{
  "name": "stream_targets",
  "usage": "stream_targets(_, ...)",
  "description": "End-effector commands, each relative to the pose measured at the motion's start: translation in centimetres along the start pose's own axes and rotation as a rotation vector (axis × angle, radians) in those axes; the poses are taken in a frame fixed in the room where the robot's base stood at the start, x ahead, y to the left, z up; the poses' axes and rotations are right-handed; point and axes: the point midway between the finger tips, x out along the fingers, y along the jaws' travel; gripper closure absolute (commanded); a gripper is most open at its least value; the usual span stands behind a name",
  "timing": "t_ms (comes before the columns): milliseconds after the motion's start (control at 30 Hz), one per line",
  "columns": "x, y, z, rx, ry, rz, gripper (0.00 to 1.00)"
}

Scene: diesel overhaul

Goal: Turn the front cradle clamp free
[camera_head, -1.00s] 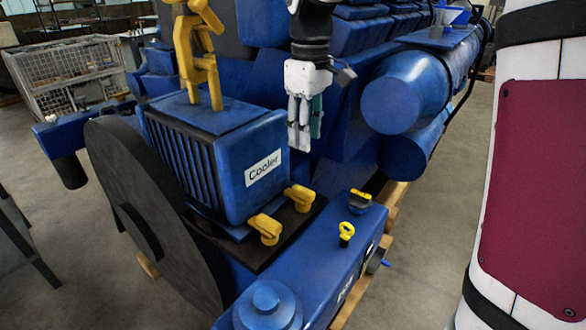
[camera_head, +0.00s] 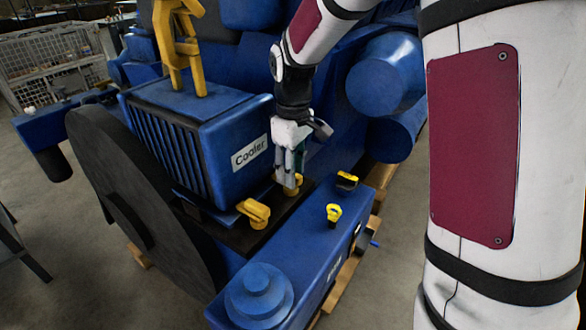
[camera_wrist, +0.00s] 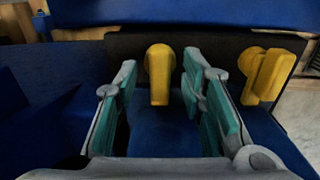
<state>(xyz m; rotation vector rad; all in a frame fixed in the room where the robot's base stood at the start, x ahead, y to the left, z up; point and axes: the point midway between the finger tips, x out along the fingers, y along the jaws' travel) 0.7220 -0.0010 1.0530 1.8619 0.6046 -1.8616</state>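Two yellow cradle clamps sit on the black plate beside the blue cooler (camera_head: 195,140): a nearer clamp (camera_head: 254,212) and a farther clamp (camera_head: 294,191). My gripper (camera_head: 290,178) points down at the farther one and partly hides it. In the wrist view, my gripper (camera_wrist: 158,66) is open, with one clamp (camera_wrist: 159,72) showing between its green-padded fingers and its lever pointing toward me. I cannot tell whether the fingers touch it. The other clamp (camera_wrist: 265,75) stands to the right, outside the fingers. The pictures do not mark which clamp is the front one.
The cooler stands close left of my gripper. A blue housing (camera_head: 300,240) in front carries two small yellow-topped parts (camera_head: 334,213), (camera_head: 347,180). A large dark wheel (camera_head: 135,190) is at the left and a blue cylinder (camera_head: 385,85) behind right. Open floor lies further right.

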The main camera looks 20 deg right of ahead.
Motion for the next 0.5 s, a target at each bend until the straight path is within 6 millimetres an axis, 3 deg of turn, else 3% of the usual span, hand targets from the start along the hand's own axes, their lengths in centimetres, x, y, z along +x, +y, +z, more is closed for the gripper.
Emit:
stream_targets(267,0.14,0.00,0.01,0.000,0.000,0.000,0.63)
stream_targets(400,0.13,0.00,0.01,0.000,0.000,0.000,0.95)
stream_targets(433,0.12,0.00,0.01,0.000,0.000,0.000,1.00)
stream_targets(500,0.12,0.01,0.01,0.000,0.000,0.000,1.00)
